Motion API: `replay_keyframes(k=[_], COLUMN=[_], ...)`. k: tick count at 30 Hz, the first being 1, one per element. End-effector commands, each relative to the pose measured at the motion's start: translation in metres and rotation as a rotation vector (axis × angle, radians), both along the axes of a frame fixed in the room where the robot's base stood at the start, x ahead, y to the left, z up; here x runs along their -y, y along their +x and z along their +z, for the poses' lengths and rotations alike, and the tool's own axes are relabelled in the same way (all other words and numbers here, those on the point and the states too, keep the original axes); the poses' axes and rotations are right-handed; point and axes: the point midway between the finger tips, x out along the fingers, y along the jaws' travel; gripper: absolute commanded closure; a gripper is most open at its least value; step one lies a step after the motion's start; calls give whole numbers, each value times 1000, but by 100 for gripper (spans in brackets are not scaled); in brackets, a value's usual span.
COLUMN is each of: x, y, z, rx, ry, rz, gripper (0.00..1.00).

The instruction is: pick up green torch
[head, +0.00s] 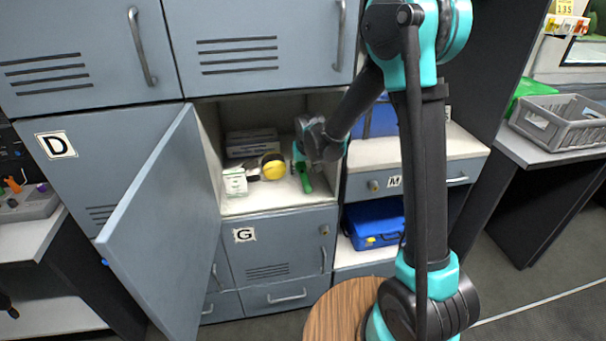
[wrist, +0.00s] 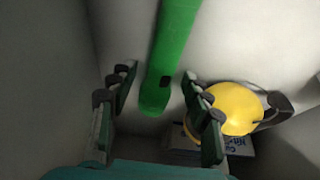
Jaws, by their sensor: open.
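The green torch (wrist: 172,55) lies on the floor of the open cubby in the wrist view, running from the top edge down to between my fingers. In the head view the torch (head: 304,178) shows as a small green piece below my gripper. My gripper (wrist: 155,105) is open, with one finger on each side of the torch's near end. I see a gap on both sides; the left one is wider. In the head view my gripper (head: 301,160) reaches into the cubby from the right, and part of it is hidden by my arm.
A yellow round item (wrist: 236,108) sits close to the right finger. A white box (head: 235,181) and a grey box (head: 252,143) stand further left in the cubby (head: 285,204). The open door (head: 165,230) hangs at the left. Cubby walls are close around my gripper.

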Motion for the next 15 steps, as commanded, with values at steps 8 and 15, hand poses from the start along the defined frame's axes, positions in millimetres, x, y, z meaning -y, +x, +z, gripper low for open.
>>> replay_keyframes(k=[8,15], x=[-1,-1], y=[2,2], z=[-6,-6], rx=[0,0], ry=[0,0], rz=[0,0], gripper=[51,71])
